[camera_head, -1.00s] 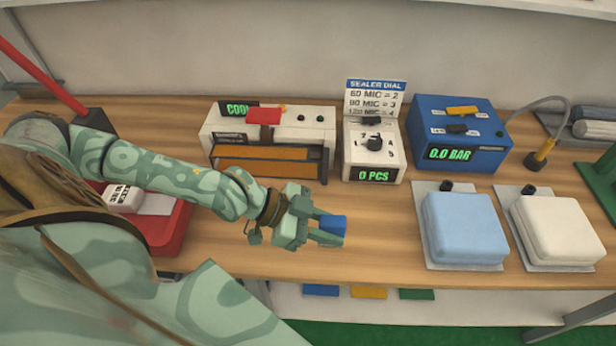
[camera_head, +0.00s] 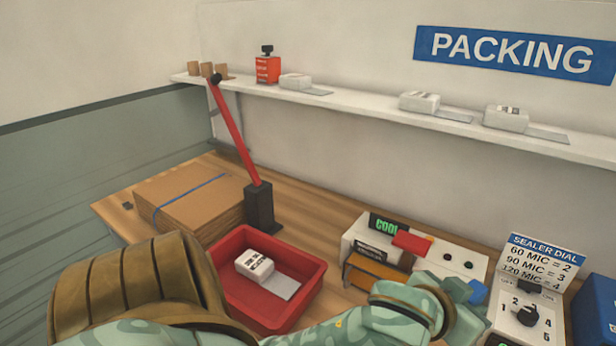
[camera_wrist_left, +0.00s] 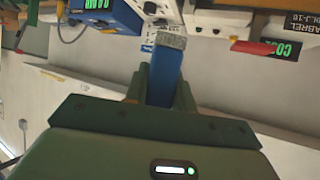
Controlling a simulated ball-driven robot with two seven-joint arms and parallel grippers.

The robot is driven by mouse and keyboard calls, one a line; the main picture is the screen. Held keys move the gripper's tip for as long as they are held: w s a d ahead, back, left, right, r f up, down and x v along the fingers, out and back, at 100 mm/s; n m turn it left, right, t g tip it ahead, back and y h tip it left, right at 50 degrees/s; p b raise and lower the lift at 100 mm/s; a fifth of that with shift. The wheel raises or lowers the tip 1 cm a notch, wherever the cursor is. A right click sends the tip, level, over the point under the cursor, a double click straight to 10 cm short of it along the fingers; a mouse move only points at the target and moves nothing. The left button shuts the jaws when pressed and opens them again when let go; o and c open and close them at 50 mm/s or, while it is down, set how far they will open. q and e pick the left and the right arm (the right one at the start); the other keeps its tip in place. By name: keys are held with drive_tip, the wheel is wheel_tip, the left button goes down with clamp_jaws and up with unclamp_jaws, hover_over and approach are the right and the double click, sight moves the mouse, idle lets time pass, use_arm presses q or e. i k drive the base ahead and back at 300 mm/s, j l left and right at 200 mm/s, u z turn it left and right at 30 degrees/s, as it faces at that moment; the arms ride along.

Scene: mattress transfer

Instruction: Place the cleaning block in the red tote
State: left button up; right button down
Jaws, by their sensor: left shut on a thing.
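The cleaning block, blue with a grey end, is held in my left gripper (camera_head: 468,300). In the head view only a small blue part of the block (camera_head: 478,291) shows past the gripper. In the left wrist view the blue block (camera_wrist_left: 165,76) stands between the two fingers, with its grey end outward. The red tote (camera_head: 236,292) is on the bench, to the left of my left gripper and apart from it. A white labelled block and a flat pale card lie inside the tote. My right gripper is not in view.
A sealer with a red handle (camera_head: 411,242) and a dial box (camera_head: 527,312) stand around my left gripper. Flat cardboard (camera_head: 190,198) and a black post with a red lever (camera_head: 236,140) stand behind the tote. A shelf (camera_head: 370,110) runs along the wall.

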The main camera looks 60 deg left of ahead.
sight(244, 299)
drive_tip(key=i+j+u, duration=0.1)
drive_tip(key=u, duration=0.35)
drive_tip(key=i+j+u, duration=0.1)
drive_tip(key=u, duration=0.4)
drive_tip(key=i+u, duration=0.15)
drive_tip(key=u, duration=0.3)
drive_tip(key=i+u, duration=0.1)
drive_tip(key=u, duration=0.4)
